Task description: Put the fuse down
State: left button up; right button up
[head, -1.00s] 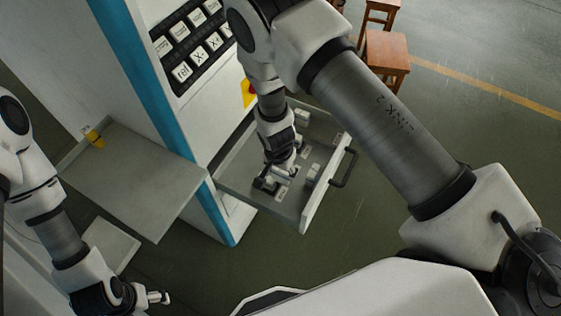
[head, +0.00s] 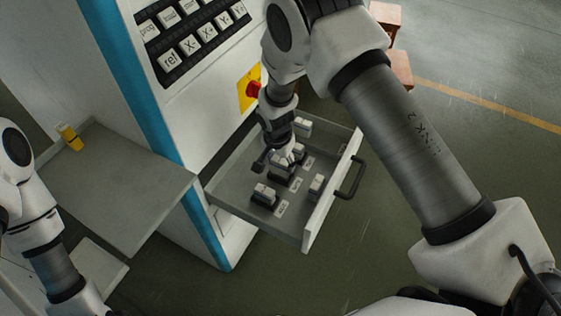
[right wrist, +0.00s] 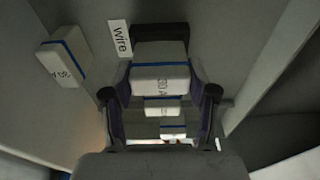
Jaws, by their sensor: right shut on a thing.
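My right gripper (head: 285,161) is low inside the open grey drawer (head: 232,186), over the middle of a row of dark holders. In the right wrist view, its fingers (right wrist: 160,100) are shut on a pale fuse (right wrist: 160,79) with a blue stripe and "20 A" lettering. A dark holder (right wrist: 160,31) shows right behind this fuse, beside a label reading "Wire" (right wrist: 120,38). I cannot tell whether the fuse is seated in it. Another holder bears a fuse (head: 264,190) nearer the front. My left gripper is out of the picture; only its arm shows.
A loose fuse (head: 316,183) lies by the drawer's front panel, and another block (head: 303,126) lies at its far end. The drawer handle (head: 351,178) sticks out right. A grey shelf (head: 120,190) with a yellow item (head: 70,137) is left. The red knob (head: 254,90) is above the drawer.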

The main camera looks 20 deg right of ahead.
jog(key=shift+f+b, duration=0.4)
jog(key=shift+f, duration=0.15)
jog(key=o, duration=1.2)
jog(key=shift+r, duration=0.25)
jog(key=shift+r+p, duration=0.5)
jog(key=shift+p, duration=0.3)
notch_tip(320, 180, up, 12)
jog(key=a, duration=0.1)
jog(key=shift+s, duration=0.45)
jog(key=shift+f, duration=0.15)
